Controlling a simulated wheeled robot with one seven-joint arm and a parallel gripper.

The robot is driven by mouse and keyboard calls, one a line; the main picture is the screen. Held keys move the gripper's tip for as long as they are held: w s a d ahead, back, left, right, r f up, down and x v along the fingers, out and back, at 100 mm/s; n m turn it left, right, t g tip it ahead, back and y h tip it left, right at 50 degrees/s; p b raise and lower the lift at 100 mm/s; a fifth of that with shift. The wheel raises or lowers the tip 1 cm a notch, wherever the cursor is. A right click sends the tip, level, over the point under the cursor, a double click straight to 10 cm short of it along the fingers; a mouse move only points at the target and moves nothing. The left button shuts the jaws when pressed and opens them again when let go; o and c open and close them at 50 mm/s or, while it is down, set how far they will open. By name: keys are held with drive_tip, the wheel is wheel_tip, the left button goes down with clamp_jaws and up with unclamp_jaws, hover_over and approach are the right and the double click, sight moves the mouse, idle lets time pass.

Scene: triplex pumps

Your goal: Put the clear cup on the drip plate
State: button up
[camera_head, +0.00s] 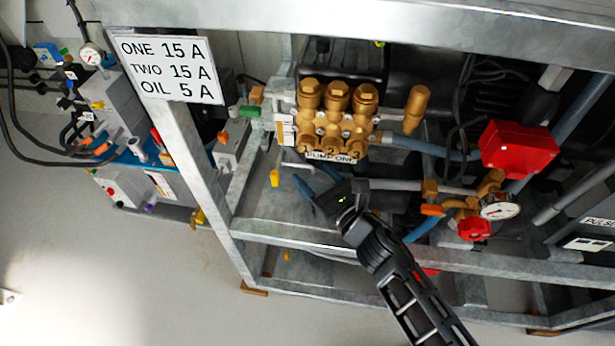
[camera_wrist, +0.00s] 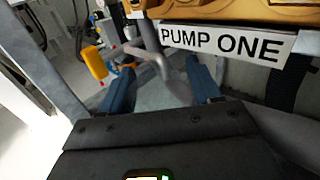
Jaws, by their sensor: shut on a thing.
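My gripper (camera_head: 316,179) reaches in under the brass pump head, inside the metal frame. Its two blue fingers stand apart in the wrist view (camera_wrist: 161,88), with a faint, pale see-through shape between them. I take this shape to be the clear cup (camera_wrist: 165,90), held between the fingers; its outline is hard to make out. In the head view the cup cannot be told from the background. I cannot pick out the drip plate for certain in either view.
The brass pump (camera_head: 337,112) with its PUMP ONE label (camera_wrist: 222,43) is close above my gripper. A yellow-handled valve (camera_wrist: 95,63) hangs at the left. Frame rails (camera_head: 400,257) cross below. A red box (camera_head: 518,148) and gauge (camera_head: 499,207) are at the right.

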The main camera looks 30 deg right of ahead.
sight(312, 185)
drive_tip(key=shift+w+a, duration=0.2)
drive_tip(key=shift+w, duration=1)
drive_tip(key=shift+f+b, duration=0.95)
drive_tip(key=shift+f, duration=0.85)
drive_tip(key=shift+f, duration=0.15)
drive_tip(key=o, duration=1)
drive_tip(key=shift+r, duration=0.25)
drive_tip(key=s, duration=0.4)
drive_tip(key=s+d, duration=0.1)
drive_tip(key=s, duration=0.3)
drive_tip(key=s+d, duration=0.1)
drive_tip(key=s, duration=0.2)
drive_tip(key=shift+s, duration=0.4)
